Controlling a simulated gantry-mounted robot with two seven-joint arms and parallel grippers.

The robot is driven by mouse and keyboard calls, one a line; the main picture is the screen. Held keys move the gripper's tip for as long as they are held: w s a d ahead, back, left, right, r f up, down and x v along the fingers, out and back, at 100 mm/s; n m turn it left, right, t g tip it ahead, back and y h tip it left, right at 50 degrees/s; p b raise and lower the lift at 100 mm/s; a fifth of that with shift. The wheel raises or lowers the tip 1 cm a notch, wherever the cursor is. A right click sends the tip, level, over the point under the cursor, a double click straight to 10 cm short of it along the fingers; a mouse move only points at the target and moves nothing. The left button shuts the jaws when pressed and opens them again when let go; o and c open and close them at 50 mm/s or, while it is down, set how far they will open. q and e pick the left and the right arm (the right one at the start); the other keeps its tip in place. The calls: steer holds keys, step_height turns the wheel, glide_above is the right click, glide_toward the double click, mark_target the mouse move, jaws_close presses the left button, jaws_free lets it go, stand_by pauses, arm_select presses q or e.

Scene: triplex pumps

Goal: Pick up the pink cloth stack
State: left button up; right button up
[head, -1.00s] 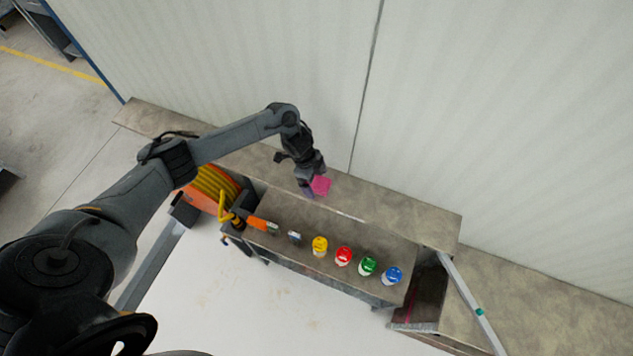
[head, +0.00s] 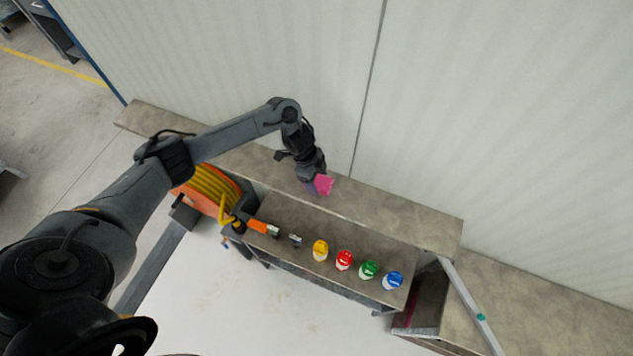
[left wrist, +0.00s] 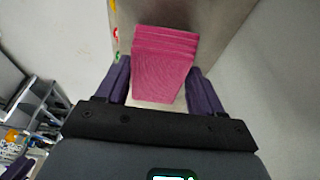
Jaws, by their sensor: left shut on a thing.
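The pink cloth stack (head: 324,184) is at my left gripper (head: 311,186), over the upper shelf by the wall. In the left wrist view the pink cloth stack (left wrist: 162,62) shows as several folded layers between the two purple fingers of my left gripper (left wrist: 163,88). The gripper is shut on the stack. In the head view the gripper and wrist hide part of the stack, and I cannot tell how far it is above the shelf. My right gripper is not in view.
The upper shelf (head: 390,218) runs along the wall. On the lower bench stand a yellow jar (head: 320,250), a red jar (head: 344,260), a green jar (head: 368,270) and a blue jar (head: 393,281). An orange reel with yellow hose (head: 214,190) is at the left.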

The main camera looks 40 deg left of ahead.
arm_select(q)
step_height(320, 180, up, 2)
steer(key=shift+w, duration=0.1)
steer(key=d+r, duration=0.7)
steer(key=d, duration=0.4)
steer(key=shift+d, duration=0.3)
steer(key=o, duration=0.4)
steer(key=shift+f, duration=0.1)
steer(key=c, duration=0.3)
steer(key=shift+a, duration=0.1)
